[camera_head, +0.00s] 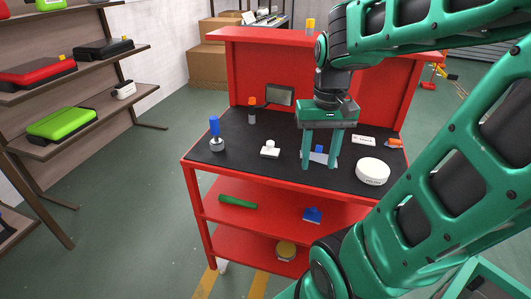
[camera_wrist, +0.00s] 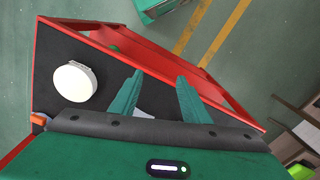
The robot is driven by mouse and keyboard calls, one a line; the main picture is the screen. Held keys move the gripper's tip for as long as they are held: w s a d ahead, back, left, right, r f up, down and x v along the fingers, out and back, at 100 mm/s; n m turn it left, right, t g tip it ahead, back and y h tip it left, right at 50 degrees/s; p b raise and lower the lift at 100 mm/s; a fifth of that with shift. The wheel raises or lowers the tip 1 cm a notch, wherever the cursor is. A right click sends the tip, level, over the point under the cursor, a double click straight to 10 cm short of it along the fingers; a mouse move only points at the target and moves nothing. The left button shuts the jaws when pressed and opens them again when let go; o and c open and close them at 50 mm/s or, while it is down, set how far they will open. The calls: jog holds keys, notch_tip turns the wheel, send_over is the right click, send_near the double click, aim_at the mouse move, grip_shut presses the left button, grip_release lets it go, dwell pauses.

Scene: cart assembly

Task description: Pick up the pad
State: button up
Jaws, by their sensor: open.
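A thick white round disc (camera_head: 372,171), which looks like the pad, lies flat on the black top of the red cart (camera_head: 262,182), near its front right. Small dark marking on its side is too small to read. The disc also shows left of the fingers in the wrist view (camera_wrist: 73,82). My gripper (camera_head: 320,166) is open, pointing down over the cart top, left of the disc and apart from it. A pale flat piece with a blue part (camera_head: 319,150) shows between or behind the fingers, partly hidden.
On the cart top stand a blue-handled tool (camera_head: 215,130), a white block (camera_head: 270,150), an orange-capped item (camera_head: 252,110) and a small orange piece (camera_head: 394,143). A raised red back panel (camera_head: 265,70) bounds the rear. Shelves with cases (camera_head: 62,123) stand left.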

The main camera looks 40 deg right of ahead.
jog(key=w+d+r, duration=0.1)
jog(key=w+r, duration=0.1)
jog(key=w, duration=1)
send_over(270, 141)
jog(key=f, duration=0.5)
jog(key=shift+s+a+f, duration=0.15)
jog(key=shift+s+f, duration=0.1)
jog(key=shift+f, duration=0.05)
jog(key=shift+w+f, duration=0.15)
jog(key=shift+f, duration=2.4)
grip_shut()
